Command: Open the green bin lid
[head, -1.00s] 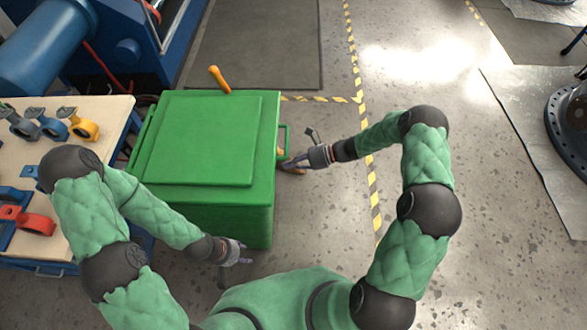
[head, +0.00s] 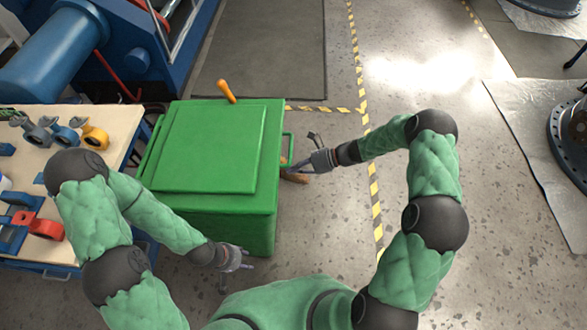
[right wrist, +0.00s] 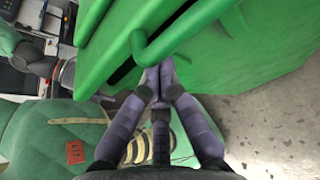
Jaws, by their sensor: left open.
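The green bin (head: 220,210) stands left of centre in the head view, with its green lid (head: 208,150) lying flat and closed. A green bar handle (head: 289,136) sticks out from its right side. It also shows close up in the right wrist view (right wrist: 185,28). My right gripper (head: 291,166) is beside this handle. In the wrist view its fingertips (right wrist: 159,75) converge just by the handle's bend; whether they grip anything is unclear. My left gripper (head: 250,258) is open and empty, low at the bin's front side, apart from the lid.
An orange lever (head: 227,91) stands at the bin's far edge. A brown piece (head: 296,178) lies near my right gripper. A workbench (head: 110,133) with several valves is close on the left.

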